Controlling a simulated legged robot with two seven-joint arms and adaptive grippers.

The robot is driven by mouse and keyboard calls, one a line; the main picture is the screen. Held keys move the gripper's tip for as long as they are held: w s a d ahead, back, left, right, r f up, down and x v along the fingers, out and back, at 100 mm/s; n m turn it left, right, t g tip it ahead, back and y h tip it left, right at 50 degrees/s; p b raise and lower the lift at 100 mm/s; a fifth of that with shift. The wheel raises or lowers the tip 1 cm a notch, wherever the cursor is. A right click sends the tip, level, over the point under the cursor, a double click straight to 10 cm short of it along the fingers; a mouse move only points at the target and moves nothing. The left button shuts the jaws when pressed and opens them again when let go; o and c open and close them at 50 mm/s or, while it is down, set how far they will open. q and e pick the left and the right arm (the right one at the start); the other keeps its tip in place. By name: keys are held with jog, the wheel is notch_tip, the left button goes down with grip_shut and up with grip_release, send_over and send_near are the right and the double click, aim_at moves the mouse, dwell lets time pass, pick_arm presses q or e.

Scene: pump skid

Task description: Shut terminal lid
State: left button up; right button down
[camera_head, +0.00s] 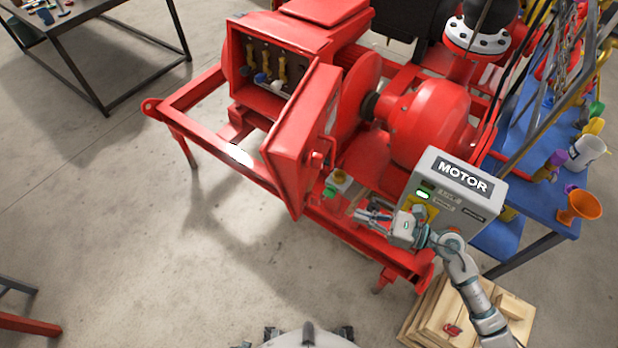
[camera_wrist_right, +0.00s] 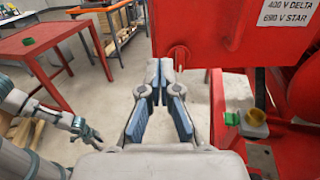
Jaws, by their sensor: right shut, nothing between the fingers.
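The red terminal lid (camera_head: 298,135) stands swung open on the front of the red terminal box (camera_head: 318,45). Brass terminals (camera_head: 262,75) show inside the box. The lid has a red handle (camera_head: 322,158) on its outer face. In the right wrist view the lid (camera_wrist_right: 205,30) fills the upper right, with a rounded red knob (camera_wrist_right: 178,58) at its lower edge. My right gripper (camera_head: 366,215) is shut and empty, below and right of the lid, apart from it in the head view. Its fingertips (camera_wrist_right: 160,72) appear close to the knob; contact is unclear. My left gripper (camera_wrist_right: 88,132) shows small at left.
A grey MOTOR box (camera_head: 452,195) stands right of my right gripper. A small box with a green button (camera_head: 332,190) sits below the lid. A blue rack (camera_head: 525,150) is at right, and a wooden crate (camera_head: 440,310) stands below.

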jog(key=p, duration=0.3)
send_near(299, 197)
jog(key=x, duration=0.2)
jog(key=p+x, duration=0.1)
jog(key=x, duration=0.3)
jog(key=shift+w+a, duration=0.15)
jog(key=shift+w+a+f, duration=0.1)
jog(key=shift+w+a, duration=0.05)
jog(key=shift+a, duration=0.35)
pick_arm(q)
jog(key=s+a, duration=0.1)
jog(key=s, duration=0.9)
jog(key=shift+s+a+f+g, duration=0.2)
jog(key=shift+s+f+g, duration=0.05)
jog(key=shift+f+g, duration=0.2)
pick_arm(e)
jog(key=shift+d, duration=0.1)
pick_arm(q)
jog(key=shift+d+r, duration=0.1)
jog(key=shift+d, duration=0.05)
pick_arm(e)
jog(key=shift+d, duration=0.15)
